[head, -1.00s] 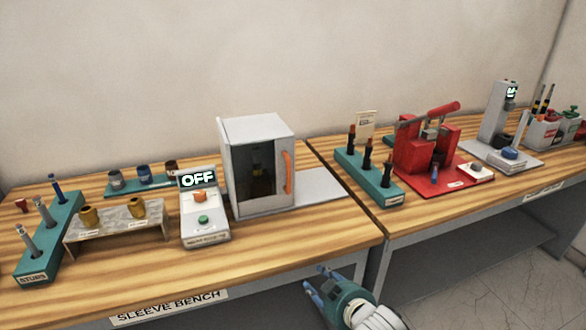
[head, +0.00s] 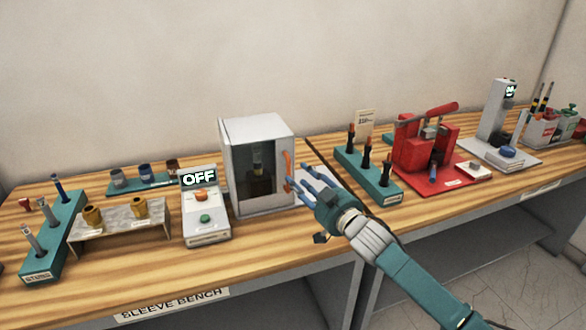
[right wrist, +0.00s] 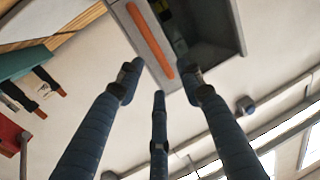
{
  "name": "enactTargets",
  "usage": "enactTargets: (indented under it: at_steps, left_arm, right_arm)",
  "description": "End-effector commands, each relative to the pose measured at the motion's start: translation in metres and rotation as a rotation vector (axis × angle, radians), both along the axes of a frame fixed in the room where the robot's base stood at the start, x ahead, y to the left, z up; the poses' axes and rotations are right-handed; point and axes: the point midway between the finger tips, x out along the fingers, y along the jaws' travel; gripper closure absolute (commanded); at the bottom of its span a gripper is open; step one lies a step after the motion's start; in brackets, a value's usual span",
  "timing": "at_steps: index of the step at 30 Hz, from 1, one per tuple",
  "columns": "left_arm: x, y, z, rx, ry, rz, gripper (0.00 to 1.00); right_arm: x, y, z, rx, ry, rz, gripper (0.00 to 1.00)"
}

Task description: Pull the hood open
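The hood (head: 238,150) is a white box with a dark front window, standing on the sleeve bench. Its orange handle (head: 288,172) runs upright along the right side of the front. The handle also shows in the right wrist view (right wrist: 151,38), just beyond my fingers. My right gripper (head: 303,180) is at the right of the hood, with its blue fingers spread and pointing at the handle. In the right wrist view the fingers (right wrist: 160,85) are apart and nothing is between them. Whether any fingertip touches the handle is not clear. My left gripper is not in view.
A control box reading OFF (head: 206,205) stands close left of the hood. A teal rack (head: 368,180) with dark red-tipped tools and a red press (head: 428,150) are to the right. Left are a stud rack (head: 52,235) and a metal stand with brass sleeves (head: 120,220).

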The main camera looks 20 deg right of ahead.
Motion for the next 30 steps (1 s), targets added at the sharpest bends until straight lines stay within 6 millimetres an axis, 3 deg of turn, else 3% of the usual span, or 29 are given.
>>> enactTargets:
  at_steps: [3,9,20,21,26,30]
  left_arm:
    - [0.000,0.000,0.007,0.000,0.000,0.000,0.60]
    - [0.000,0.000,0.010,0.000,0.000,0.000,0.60]
    - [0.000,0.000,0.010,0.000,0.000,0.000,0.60]
    - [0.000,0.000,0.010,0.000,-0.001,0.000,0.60]
    - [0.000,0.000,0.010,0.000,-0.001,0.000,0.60]
    - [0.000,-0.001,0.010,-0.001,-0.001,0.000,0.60]
  right_arm:
    - [0.023,0.005,0.003,0.001,0.000,-0.001,0.63]
    - [0.044,0.011,0.001,0.000,0.000,0.000,0.63]
    - [0.050,0.012,-0.001,-0.001,0.001,0.000,0.63]
    - [0.050,0.012,-0.001,-0.001,0.001,0.000,0.65]
    - [0.050,0.012,-0.001,-0.001,0.001,0.000,0.97]
    - [0.050,0.012,-0.001,0.000,0.001,0.000,1.00]
